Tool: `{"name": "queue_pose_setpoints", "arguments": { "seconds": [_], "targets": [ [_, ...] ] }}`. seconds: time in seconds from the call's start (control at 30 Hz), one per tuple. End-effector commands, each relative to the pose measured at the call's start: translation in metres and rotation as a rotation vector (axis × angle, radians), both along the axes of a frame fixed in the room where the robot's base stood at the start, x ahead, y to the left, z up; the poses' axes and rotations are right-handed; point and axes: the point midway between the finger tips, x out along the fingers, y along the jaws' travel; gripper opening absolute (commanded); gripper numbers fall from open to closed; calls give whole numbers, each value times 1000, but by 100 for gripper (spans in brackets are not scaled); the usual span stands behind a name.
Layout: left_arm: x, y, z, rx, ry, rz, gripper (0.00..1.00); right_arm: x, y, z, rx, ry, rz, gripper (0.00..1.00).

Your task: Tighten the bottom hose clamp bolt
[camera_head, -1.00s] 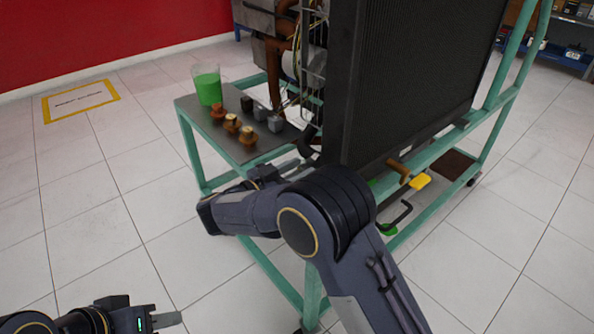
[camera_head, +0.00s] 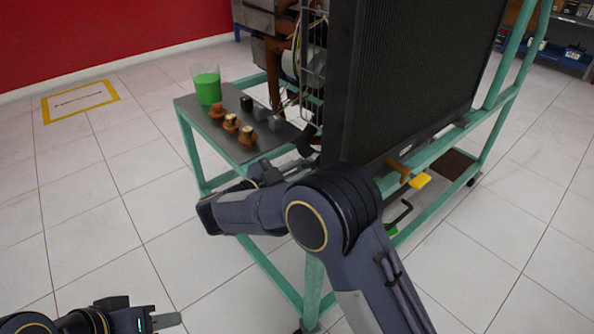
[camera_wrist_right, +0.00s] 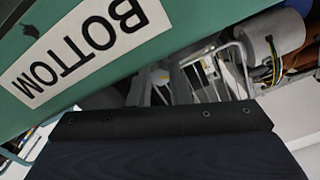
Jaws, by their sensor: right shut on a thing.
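The bottom hose clamp and its bolt cannot be made out in either view. A dark hose-like part (camera_head: 305,146) shows at the lower left of the black radiator (camera_head: 405,85). My right gripper (camera_head: 288,165) reaches to just below this part, beside the stand's small table. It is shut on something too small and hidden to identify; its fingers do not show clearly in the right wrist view. That view shows a white "BOTTOM" label (camera_wrist_right: 80,45) on a green frame bar. My left gripper (camera_head: 165,318) is at the lower left, over the floor; its finger gap is unclear.
The grey side table (camera_head: 240,150) holds a cup of green liquid (camera_head: 207,84), several orange-brown caps (camera_head: 231,123) and grey blocks (camera_head: 261,111). The green stand frame (camera_head: 480,125) surrounds the radiator. Floor at left is clear.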

Motion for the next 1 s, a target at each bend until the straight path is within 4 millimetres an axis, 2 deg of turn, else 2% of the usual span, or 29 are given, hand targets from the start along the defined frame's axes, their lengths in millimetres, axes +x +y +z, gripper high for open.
{"name": "queue_pose_setpoints", "arguments": {
  "seconds": [0.23,0.27,0.4,0.73,1.0],
  "targets": [
    [0,0,0,0,0,0,36,0,0,-1,0,2,0,0],
    [0,0,0,0,0,0,36,0,0,-1,0,2,0,21],
    [0,0,0,0,0,0,36,0,0,-1,-1,3,0,39],
    [0,0,2,0,0,0,36,-2,3,0,-1,3,1,39],
    [0,0,16,0,0,0,36,-26,37,2,-3,4,3,39]
  ]
}}
